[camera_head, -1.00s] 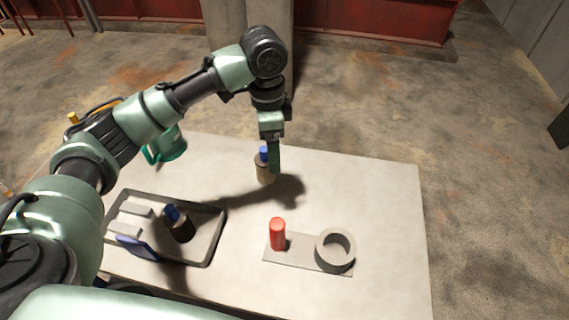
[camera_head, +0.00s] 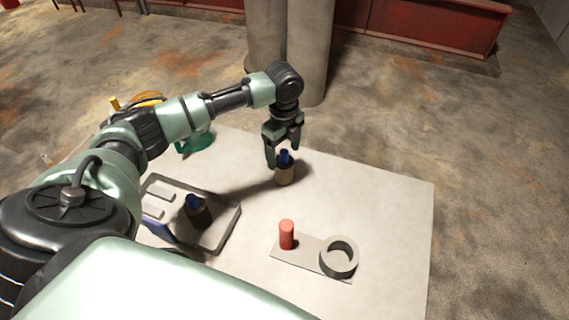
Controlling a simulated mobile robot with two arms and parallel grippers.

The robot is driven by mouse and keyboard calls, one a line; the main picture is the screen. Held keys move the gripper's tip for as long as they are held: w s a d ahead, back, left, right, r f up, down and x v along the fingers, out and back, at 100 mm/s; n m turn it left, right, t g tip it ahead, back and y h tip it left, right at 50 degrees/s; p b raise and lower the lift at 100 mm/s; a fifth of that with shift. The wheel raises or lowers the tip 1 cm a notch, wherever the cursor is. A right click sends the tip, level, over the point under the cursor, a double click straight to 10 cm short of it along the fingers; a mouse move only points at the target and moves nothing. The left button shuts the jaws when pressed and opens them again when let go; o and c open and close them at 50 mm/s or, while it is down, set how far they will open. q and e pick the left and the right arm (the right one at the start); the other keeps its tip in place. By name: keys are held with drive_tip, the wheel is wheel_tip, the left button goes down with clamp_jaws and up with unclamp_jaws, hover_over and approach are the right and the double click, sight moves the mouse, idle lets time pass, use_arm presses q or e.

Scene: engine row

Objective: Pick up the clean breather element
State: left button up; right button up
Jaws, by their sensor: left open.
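The clean breather element, a light tan cylinder with a blue top (camera_head: 284,174), stands upright on the pale table near its far edge. My left gripper (camera_head: 284,153) is open just above and behind it. Its two fingers are spread on either side of the blue top; I cannot tell whether they touch it. A second, darker element with a blue top (camera_head: 198,212) stands in the tray at the left. My right gripper is not in view.
The dark-rimmed tray (camera_head: 227,231) also holds pale blocks. A red cylinder (camera_head: 287,235) and a grey ring (camera_head: 339,257) are on a flat plate nearer me. A green object (camera_head: 197,143) is at the far left of the table. The table's right side (camera_head: 390,205) is clear.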

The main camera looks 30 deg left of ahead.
use_arm(q)
drive_tip(key=shift+f, duration=1)
drive_tip(key=c, duration=1.5)
drive_tip(key=shift+o, duration=0.2)
